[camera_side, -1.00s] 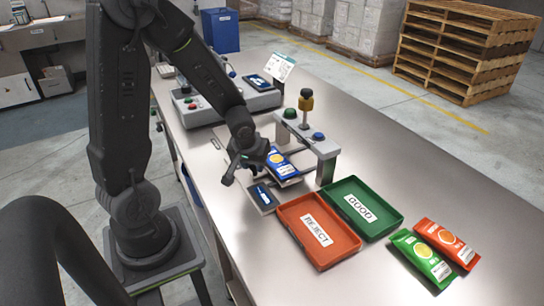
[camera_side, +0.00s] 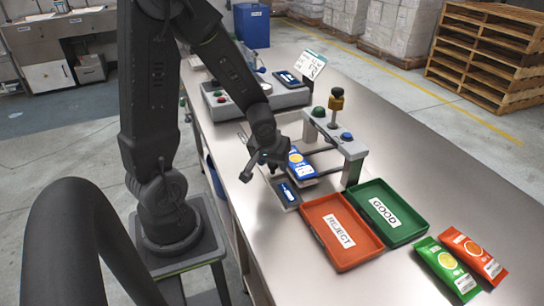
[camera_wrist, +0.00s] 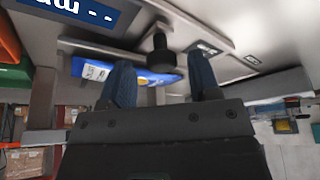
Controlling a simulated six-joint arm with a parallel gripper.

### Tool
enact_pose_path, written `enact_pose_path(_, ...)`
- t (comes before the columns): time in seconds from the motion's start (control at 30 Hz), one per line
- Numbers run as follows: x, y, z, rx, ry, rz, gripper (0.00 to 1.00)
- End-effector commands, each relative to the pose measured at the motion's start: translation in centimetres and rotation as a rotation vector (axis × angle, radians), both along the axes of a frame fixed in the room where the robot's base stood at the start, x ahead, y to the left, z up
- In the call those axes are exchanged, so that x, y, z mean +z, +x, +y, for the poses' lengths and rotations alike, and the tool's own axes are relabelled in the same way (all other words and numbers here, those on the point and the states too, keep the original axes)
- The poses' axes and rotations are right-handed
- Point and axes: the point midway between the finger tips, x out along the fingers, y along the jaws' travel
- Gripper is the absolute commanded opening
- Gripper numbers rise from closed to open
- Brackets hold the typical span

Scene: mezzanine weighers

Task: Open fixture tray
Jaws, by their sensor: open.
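The fixture (camera_side: 353,150) is a grey bridge frame on the bench. Its tray (camera_side: 309,181) lies low at the frame's near left side and carries a blue packet (camera_side: 297,160) with a yellow round print. In the wrist view the blue packet (camera_wrist: 150,68) lies flat beyond my fingers. A black round knob (camera_wrist: 160,54) stands between the two fingers in that picture; I cannot tell whether they touch it. My gripper (camera_side: 259,172) is open and low, just left of the packet, partly covering the tray's near end. My gripper also shows in the wrist view (camera_wrist: 163,80).
A small blue display (camera_side: 287,194) is in front of the tray. An orange REJECT bin (camera_side: 318,207) and a green GOOD bin (camera_side: 410,190) stand to the right, with green and orange packets (camera_side: 446,268) beyond. A weigher (camera_side: 258,99) is behind.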

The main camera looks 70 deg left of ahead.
Motion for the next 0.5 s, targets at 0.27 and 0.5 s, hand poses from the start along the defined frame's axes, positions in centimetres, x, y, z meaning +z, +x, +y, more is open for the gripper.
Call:
enact_pose_path(0.27,2.4,-0.6,-0.6,0.002,0.003,-0.006,0.56)
enact_pose_path(0.5,6.1,-1.7,-1.7,0.0,0.003,-0.008,0.56)
